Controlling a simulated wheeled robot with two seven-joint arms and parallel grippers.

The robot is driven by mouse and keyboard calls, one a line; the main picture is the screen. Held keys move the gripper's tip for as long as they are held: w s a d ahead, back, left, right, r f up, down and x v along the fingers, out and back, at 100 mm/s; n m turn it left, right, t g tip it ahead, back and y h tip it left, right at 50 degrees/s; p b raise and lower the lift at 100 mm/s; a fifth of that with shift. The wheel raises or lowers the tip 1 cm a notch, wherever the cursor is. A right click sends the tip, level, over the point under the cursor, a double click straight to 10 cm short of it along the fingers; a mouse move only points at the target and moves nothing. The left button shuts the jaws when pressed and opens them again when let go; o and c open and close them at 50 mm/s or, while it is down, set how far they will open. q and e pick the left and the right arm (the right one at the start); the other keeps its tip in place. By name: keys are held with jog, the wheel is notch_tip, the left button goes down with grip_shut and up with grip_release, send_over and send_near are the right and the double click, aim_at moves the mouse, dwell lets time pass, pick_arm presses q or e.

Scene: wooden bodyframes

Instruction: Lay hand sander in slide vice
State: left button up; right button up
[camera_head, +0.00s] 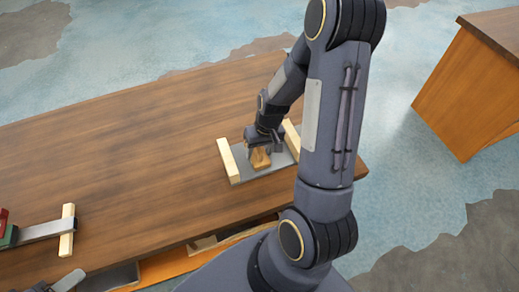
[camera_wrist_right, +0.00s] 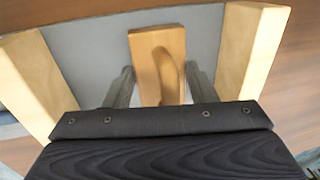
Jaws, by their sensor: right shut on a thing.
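The hand sander (camera_head: 261,160) is a small wooden block with a raised handle. It is between the two pale wooden jaws of the slide vice (camera_head: 235,171), over its grey plate. My right gripper (camera_head: 264,147) points down and is shut on the sander. In the right wrist view, the sander (camera_wrist_right: 148,52) is between the fingers of my right gripper (camera_wrist_right: 160,88), with a vice jaw (camera_wrist_right: 252,45) on each side. I cannot tell whether the sander touches the plate. Part of what looks like my left gripper (camera_head: 58,283) shows at the lower left edge, with its jaws unclear.
The brown wooden bench top (camera_head: 130,150) is mostly clear between the vice and the left side. At the left lies a metal bar clamp (camera_head: 42,230) with a pale wooden crosspiece and red and green parts. Another wooden bench (camera_head: 470,85) stands at the upper right.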

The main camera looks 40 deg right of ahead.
jog(key=o, duration=0.9)
jog(key=shift+f, duration=0.1)
jog(key=shift+o, duration=0.2)
jog(key=shift+r+p, duration=0.3)
notch_tip(320, 180, up, 11)
jog(key=d, duration=0.2)
jog(key=s+a+r+n+t+y, duration=0.1)
jog(key=s+a+r+t, duration=0.4)
jog(key=s+a+r, duration=0.6)
jog(key=shift+s+a+r+n+y, duration=0.2)
jog(key=shift+s+a+n+y, duration=0.25)
jog(key=shift+s+a, duration=0.6)
jog(key=shift+d, duration=0.1)
